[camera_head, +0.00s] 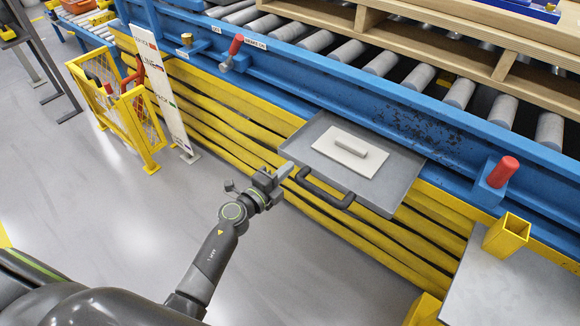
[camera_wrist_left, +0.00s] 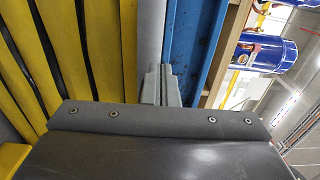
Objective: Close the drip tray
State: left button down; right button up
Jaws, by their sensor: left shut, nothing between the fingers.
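The drip tray (camera_head: 318,158) is a grey, shallow metal tray that sticks out from under the blue conveyor frame. A pale block with a grey handle (camera_head: 352,148) lies in it. A dark bar handle (camera_head: 324,194) is on the tray's front side. My left gripper (camera_head: 284,172) is shut and empty, close to the left end of that handle and the tray's front left corner; I cannot tell whether it touches. Its closed fingers show in the left wrist view (camera_wrist_left: 162,85), in front of a grey edge and the blue frame. My right gripper is not in view.
The blue roller conveyor (camera_head: 400,105) runs above yellow slatted rails (camera_head: 225,100). A red-handled lever (camera_head: 235,48) and a red knob (camera_head: 503,171) stick out from it. A yellow mesh guard (camera_head: 125,115) stands at left, a grey table (camera_head: 510,285) at lower right.

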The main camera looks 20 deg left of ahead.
pick_arm(q)
jog(key=shift+x, duration=0.95)
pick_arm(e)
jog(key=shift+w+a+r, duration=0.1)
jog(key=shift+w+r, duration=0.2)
